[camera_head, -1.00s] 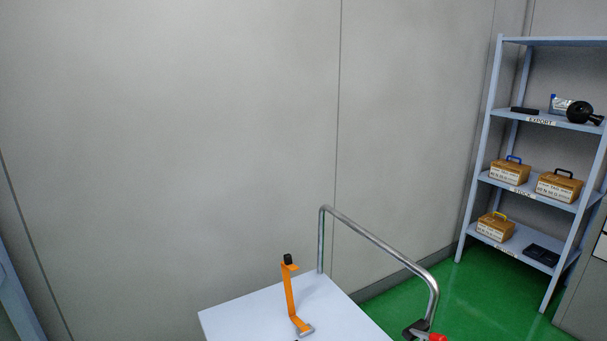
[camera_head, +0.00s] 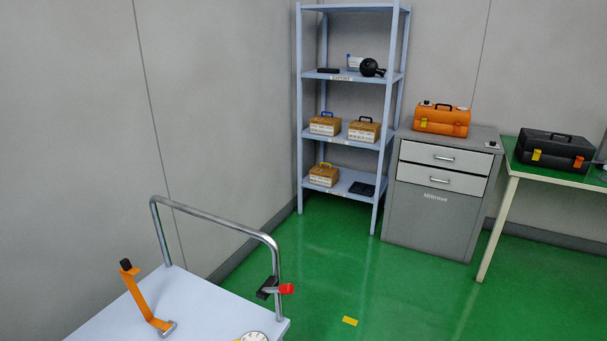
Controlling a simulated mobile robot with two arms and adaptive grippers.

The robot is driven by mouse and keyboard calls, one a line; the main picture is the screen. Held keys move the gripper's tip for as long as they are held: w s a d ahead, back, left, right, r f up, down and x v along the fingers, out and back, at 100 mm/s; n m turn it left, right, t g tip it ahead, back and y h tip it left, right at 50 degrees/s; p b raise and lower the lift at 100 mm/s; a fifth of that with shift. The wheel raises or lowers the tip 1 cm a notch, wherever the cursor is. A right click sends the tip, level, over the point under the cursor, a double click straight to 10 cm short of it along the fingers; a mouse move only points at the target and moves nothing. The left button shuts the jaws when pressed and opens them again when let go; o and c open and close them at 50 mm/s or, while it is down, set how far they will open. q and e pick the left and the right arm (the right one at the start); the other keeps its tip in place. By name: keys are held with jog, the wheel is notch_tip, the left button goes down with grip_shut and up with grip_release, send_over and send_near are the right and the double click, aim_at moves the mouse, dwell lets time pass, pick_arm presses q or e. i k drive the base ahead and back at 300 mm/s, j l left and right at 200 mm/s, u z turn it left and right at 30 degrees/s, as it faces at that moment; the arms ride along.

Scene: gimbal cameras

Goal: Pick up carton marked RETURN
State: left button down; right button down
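Three brown cartons with white labels stand on the blue-grey shelf rack. One carton with a blue handle (camera_head: 324,124) and one with a black handle (camera_head: 364,130) sit side by side on the middle shelf. A third carton with a yellow handle (camera_head: 323,175) is on the lower shelf. The print on the labels is too small to read, so I cannot tell which one is marked RETURN. Neither of my grippers is in view.
A cart (camera_head: 190,296) with a metal rail holds an orange bracket (camera_head: 143,297) and a gauge at near left. Right of the rack (camera_head: 393,100) stand a grey cabinet (camera_head: 432,218) with an orange toolbox (camera_head: 441,120) and a green-topped table with a black toolbox (camera_head: 552,150). Green floor before the rack is mostly clear.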

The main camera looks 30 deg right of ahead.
aim_at(326, 176)
jog(key=i+l+z, duration=0.25)
jog(key=l+z, duration=0.15)
jog(key=l, duration=0.25)
jog(key=i+l+z, duration=0.35)
jog(key=l, duration=0.25)
jog(key=i+l+z, duration=0.5)
jog(key=i, duration=0.3)
jog(key=i+l, duration=0.3)
jog(key=i+l+z, duration=0.15)
jog(key=i, duration=0.4)
